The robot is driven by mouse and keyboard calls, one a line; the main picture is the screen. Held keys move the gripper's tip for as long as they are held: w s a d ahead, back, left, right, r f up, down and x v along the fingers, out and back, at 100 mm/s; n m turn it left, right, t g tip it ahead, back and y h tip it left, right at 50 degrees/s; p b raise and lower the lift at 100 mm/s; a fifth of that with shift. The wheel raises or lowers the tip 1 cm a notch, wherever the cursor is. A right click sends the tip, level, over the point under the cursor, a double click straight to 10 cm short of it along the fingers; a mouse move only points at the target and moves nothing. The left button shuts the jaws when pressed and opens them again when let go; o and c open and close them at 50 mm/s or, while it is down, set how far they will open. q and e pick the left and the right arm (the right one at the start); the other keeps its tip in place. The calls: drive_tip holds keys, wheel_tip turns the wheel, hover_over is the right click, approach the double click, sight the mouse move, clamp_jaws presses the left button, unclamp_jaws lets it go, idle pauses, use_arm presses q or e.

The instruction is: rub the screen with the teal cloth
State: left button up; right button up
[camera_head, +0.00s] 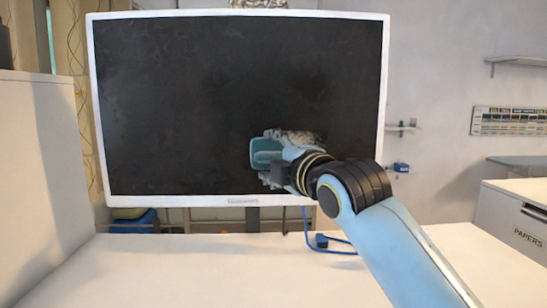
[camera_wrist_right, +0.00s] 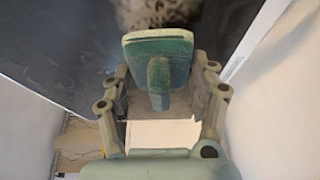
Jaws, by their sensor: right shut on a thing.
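The screen (camera_head: 200,80) is a large dark monitor with a white frame, upright in the middle of the head view. My right gripper (camera_head: 273,157) is in front of this lower right area, shut on the teal cloth (camera_head: 262,150). In the right wrist view the cloth (camera_wrist_right: 170,52) looks like a flat pad with a raised grip between the fingers, facing the dark screen (camera_wrist_right: 60,45). I cannot tell whether it touches the glass. My left gripper is out of view.
The white table (camera_head: 200,270) in front is mostly clear. A blue cable (camera_head: 308,230) hangs beside the stand and runs onto the table. A pale cabinet (camera_head: 35,160) stands at the left, and a box marked PAPERS (camera_head: 515,225) at the right.

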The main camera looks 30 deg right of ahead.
drive_tip(key=shift+w+d, duration=0.25)
drive_tip(key=shift+w, duration=0.25)
drive_tip(key=shift+w+d, duration=0.2)
drive_tip(key=shift+w, duration=0.25)
idle(0.3)
drive_tip(key=shift+s+d+r+p, duration=0.1)
drive_tip(key=shift+s+d+p, duration=0.25)
drive_tip(key=shift+d, duration=0.15)
drive_tip(key=shift+s+d+p, duration=0.2)
drive_tip(key=shift+d+p, duration=0.1)
drive_tip(key=shift+d, duration=0.2)
drive_tip(key=shift+s+d+p, duration=0.75)
drive_tip(key=shift+s+d, duration=1.05)
drive_tip(key=shift+d, duration=2.2)
drive_tip(key=shift+w+a+p, duration=0.8)
drive_tip(key=shift+a, duration=0.9)
drive_tip(key=shift+w+a+p, duration=0.8)
drive_tip(key=shift+a, duration=0.85)
drive_tip(key=shift+w+a+p, duration=0.8)
drive_tip(key=shift+a, duration=0.9)
